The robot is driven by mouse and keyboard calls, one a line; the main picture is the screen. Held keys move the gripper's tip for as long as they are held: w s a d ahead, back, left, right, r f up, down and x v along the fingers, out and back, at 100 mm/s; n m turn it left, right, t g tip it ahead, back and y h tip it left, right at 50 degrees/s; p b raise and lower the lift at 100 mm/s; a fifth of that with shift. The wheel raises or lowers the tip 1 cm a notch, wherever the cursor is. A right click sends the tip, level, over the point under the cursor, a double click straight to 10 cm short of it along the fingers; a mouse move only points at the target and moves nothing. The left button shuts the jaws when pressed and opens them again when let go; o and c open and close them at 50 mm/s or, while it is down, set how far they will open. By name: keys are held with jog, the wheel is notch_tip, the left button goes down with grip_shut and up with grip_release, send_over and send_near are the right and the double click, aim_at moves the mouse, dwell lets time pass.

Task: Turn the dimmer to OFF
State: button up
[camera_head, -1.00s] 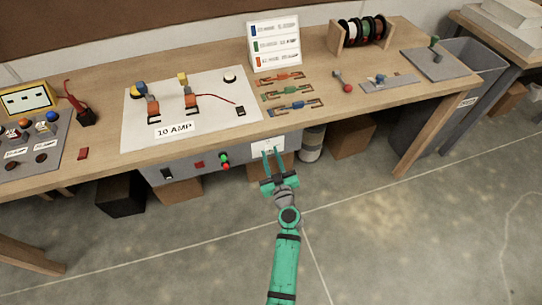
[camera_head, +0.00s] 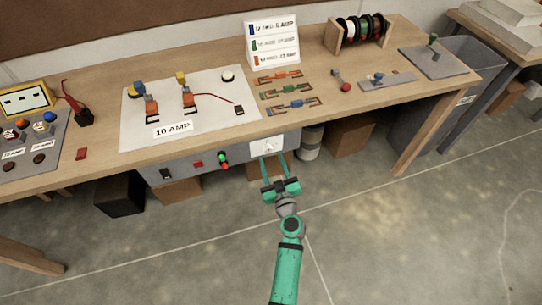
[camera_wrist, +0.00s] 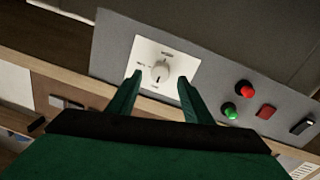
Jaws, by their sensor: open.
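The dimmer (camera_head: 267,145) is a white plate on the grey panel under the bench's front edge. Which setting the knob points at is not clear. My gripper (camera_head: 273,157) is open and empty just in front of and below the plate. In the wrist view its two green fingers (camera_wrist: 160,85) stand apart, one on each side of the knob, and seem not to touch it.
The same panel carries green and red lights (camera_head: 223,160), a red button (camera_head: 198,164) and a black switch (camera_head: 166,174), left of the dimmer. The wooden bench (camera_head: 215,140) overhangs the panel. Boxes and a paint can (camera_head: 310,143) stand beneath. The floor in front is clear.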

jog(key=v, duration=0.7)
jog(key=shift+s, duration=0.35)
jog(key=shift+d, duration=0.1)
